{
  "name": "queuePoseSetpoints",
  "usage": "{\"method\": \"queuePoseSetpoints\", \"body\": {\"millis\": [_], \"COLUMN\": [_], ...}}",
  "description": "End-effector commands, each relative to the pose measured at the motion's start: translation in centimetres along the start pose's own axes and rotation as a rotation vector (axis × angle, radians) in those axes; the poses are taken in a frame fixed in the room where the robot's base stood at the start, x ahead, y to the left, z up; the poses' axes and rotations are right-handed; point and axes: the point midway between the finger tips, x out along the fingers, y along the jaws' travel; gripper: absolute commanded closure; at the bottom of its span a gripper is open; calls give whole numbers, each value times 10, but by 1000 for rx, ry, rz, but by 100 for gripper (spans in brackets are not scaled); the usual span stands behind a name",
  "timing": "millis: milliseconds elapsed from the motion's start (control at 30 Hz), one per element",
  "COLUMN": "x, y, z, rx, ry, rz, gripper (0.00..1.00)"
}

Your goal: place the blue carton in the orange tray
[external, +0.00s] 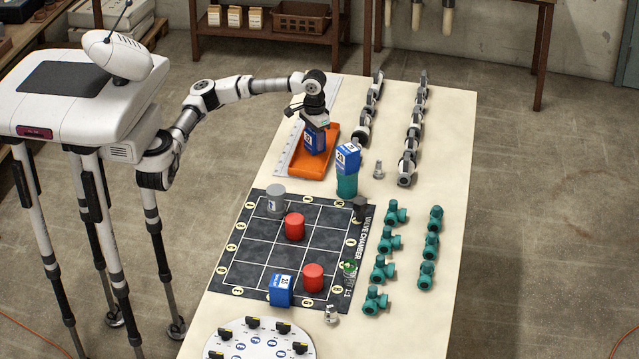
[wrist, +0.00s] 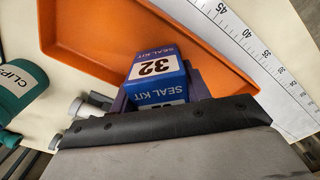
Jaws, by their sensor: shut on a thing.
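My gripper (external: 315,117) points down over the orange tray (external: 325,166), shut on a blue carton (external: 314,139). In the wrist view the blue carton (wrist: 156,72) is labelled "SEAL KIT 32" and sits at the jaws, with the orange tray (wrist: 75,40) around and beyond it. The carton is within the tray's outline; I cannot tell whether its bottom touches the tray floor. A second blue carton (external: 347,157) sits on top of a teal can (external: 347,186) just right of the tray. A third blue carton (external: 281,290) is on the dark grid mat.
A white ruler (wrist: 255,50) lies along the tray. The dark mat (external: 240,262) holds red cylinders (external: 294,226) and a grey can (external: 275,200). Teal valves (external: 389,240) and grey fittings (external: 408,150) stand in rows on the right. A white dial board (external: 260,342) is at the near end.

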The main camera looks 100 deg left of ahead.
Motion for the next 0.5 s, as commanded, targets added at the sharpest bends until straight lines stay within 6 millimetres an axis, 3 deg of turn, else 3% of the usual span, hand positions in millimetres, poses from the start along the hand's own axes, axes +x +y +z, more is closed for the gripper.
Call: {"method": "queuePoseSetpoints", "body": {"millis": [100, 133, 267, 500], "x": [5, 4, 4, 3], "y": [0, 0, 0, 0], "z": [0, 0, 0, 0], "rx": [0, 0, 0, 0], "ry": [0, 0, 0, 0], "rz": [0, 0, 0, 0], "gripper": [76, 50, 33, 31]}}
